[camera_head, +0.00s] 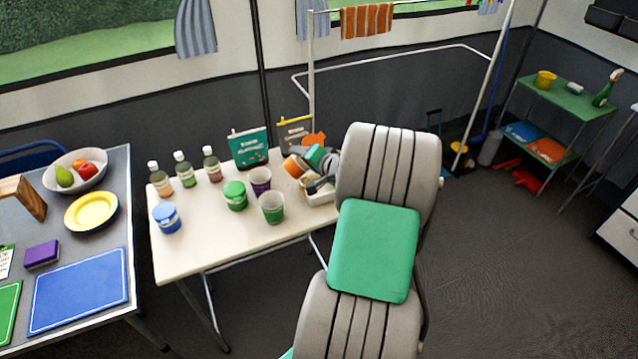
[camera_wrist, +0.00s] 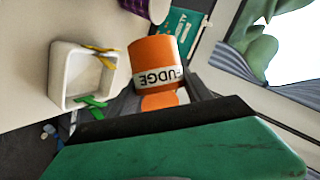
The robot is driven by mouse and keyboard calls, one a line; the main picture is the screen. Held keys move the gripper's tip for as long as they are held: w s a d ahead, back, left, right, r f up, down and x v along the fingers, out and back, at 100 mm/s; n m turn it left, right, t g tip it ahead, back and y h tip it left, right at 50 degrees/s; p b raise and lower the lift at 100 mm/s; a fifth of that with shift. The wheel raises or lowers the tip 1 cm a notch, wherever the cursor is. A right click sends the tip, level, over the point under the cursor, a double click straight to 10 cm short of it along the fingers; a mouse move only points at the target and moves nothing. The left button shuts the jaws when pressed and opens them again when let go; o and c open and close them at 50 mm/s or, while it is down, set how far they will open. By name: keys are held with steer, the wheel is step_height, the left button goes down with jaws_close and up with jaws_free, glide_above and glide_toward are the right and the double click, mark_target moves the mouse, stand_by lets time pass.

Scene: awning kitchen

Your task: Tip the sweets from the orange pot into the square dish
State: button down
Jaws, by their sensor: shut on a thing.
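The orange pot (camera_head: 292,165), with a white FUDGE label, is held tilted above the right end of the cream table; it also shows in the wrist view (camera_wrist: 153,52). My gripper (camera_wrist: 158,92) is shut on it, one finger on each side. The square dish (camera_head: 322,199) is white and stands on the table below my gripper, partly hidden by it. In the wrist view the dish (camera_wrist: 58,78) is left of the pot, apart from it. Yellow and green strips (camera_wrist: 95,101) lie across its rim; I cannot tell what they are. The pot's inside and its sweets are hidden.
A green tub (camera_head: 235,196), a purple cup (camera_head: 260,178) and a green cup (camera_head: 272,208) stand left of the dish. A blue tub (camera_head: 166,218) and several bottles are farther left. Two bags (camera_head: 249,148) stand behind. The table's front is clear.

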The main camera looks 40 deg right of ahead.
steer(key=shift+d+f+m+y, duration=0.2)
steer(key=shift+f+m+y, duration=0.2)
steer(key=shift+f+m, duration=0.1)
stand_by(0.5)
steer(key=shift+s+d+r+m+t+y, duration=0.1)
steer(key=shift+d+r+m+t+y, duration=0.1)
steer(key=shift+m+t+y, duration=0.25)
stand_by(0.6)
steer(key=shift+s+d+m+y+b, duration=0.25)
steer(key=shift+d+m+y+b, duration=0.1)
steer(key=shift+d+m, duration=0.35)
stand_by(0.5)
steer(key=shift+d+r+m+t+y, duration=0.1)
steer(key=shift+d+m+t+y, duration=0.2)
steer(key=shift+m+t, duration=0.15)
stand_by(0.5)
steer(key=shift+f, duration=0.2)
steer(key=shift+s+d+f+m+t+y+b, duration=0.1)
steer(key=shift+d+f+m+t+y+b, duration=0.2)
steer(key=shift+f+m+b, duration=0.35)
stand_by(0.4)
steer(key=shift+s+d+m+t+y+b, duration=0.1)
steer(key=shift+d+m+t+y+b, duration=0.25)
steer(key=shift+m, duration=0.45)
steer(key=shift+s+d+m+t+y+b, duration=0.15)
steer(key=shift+m+t, duration=0.3)
steer(key=shift+m, duration=0.3)
stand_by(1.0)
